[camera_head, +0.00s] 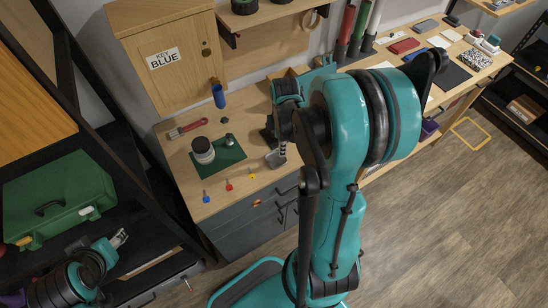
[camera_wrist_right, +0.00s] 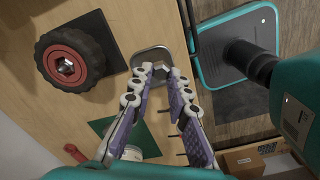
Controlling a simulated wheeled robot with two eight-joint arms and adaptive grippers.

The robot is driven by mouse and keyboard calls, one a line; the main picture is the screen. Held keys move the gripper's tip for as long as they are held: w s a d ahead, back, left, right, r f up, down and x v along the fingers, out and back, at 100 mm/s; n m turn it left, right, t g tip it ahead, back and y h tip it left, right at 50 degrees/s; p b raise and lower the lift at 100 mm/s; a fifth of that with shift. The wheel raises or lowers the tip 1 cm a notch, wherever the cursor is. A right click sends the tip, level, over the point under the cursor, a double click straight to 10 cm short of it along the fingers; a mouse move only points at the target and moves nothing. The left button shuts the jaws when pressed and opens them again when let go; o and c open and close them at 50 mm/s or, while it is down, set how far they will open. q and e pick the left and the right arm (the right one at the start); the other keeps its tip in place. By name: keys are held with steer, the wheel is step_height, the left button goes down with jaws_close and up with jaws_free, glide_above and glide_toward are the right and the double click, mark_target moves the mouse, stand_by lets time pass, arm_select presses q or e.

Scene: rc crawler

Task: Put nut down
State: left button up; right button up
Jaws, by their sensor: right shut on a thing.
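In the right wrist view my right gripper (camera_wrist_right: 162,76) is shut on a small grey nut (camera_wrist_right: 160,71). The nut shows between the fingertips, over a grey metal tray (camera_wrist_right: 150,56) with rounded corners. I cannot tell whether the nut touches the tray. In the head view the tray (camera_head: 276,158) lies near the front edge of the wooden workbench (camera_head: 185,160), and my right arm hides most of the right gripper and the nut. My left gripper (camera_head: 119,239) is at the lower left, by the dark shelf, too small to judge its jaws.
A black wheel with a red hub (camera_wrist_right: 67,64) stands near the tray. A green mat (camera_head: 233,155) bears a white jar (camera_head: 203,150) with a dark lid.

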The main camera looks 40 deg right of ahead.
mark_target(275, 160)
steer(key=shift+w+a+f, duration=0.8)
steer(key=shift+w+f, duration=0.05)
steer(key=shift+w, duration=0.15)
step_height(275, 160, down, 3)
steer(key=shift+f+b, duration=0.15)
steer(key=shift+b, duration=0.85)
steer(key=shift+f, duration=0.3)
steer(key=shift+f, duration=0.1)
steer(key=o, duration=0.5)
